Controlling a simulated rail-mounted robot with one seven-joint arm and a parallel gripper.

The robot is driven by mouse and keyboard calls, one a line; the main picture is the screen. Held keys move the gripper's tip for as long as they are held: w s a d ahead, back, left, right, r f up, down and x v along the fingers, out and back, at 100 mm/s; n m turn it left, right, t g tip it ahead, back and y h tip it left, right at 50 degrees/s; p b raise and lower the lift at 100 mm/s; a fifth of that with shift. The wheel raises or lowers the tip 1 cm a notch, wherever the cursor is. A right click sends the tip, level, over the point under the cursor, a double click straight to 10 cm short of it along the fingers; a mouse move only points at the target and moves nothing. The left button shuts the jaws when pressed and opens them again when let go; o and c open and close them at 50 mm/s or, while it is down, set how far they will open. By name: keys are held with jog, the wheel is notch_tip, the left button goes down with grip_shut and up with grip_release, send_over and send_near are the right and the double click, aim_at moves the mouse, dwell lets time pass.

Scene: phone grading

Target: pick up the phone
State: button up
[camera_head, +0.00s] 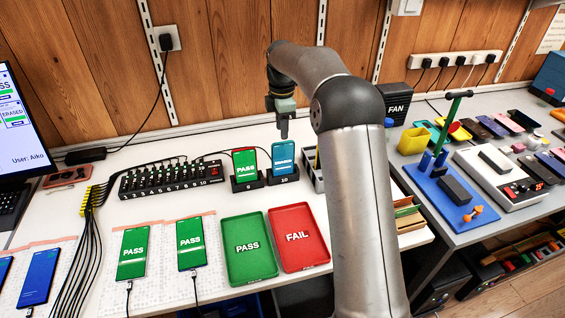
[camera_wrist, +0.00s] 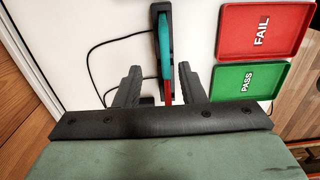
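Two phones stand upright in dark docks at the back of the white table. The left phone (camera_head: 245,163) has a green PASS screen and reddish edge; the right phone (camera_head: 283,157) is teal-blue, in the dock marked 10. My gripper (camera_head: 284,128) points down above the right phone, seen side-on. In the wrist view my gripper (camera_wrist: 160,78) is open, its fingers apart on either side of the line of the phones. There the teal phone (camera_wrist: 163,45) and the red-edged phone (camera_wrist: 168,92) show edge-on from above. Nothing is held.
A green PASS tray (camera_head: 249,272) and a red FAIL tray (camera_head: 298,262) lie in front of the docks. A black charging hub (camera_head: 172,180) with cables is left. Two green PASS phones (camera_head: 133,254) lie on the front mat. My arm hides part of the table on the right.

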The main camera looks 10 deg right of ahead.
aim_at(283, 151)
jog(key=f, duration=0.9)
jog(key=shift+s+f, duration=0.1)
jog(key=shift+s, duration=0.25)
grip_shut()
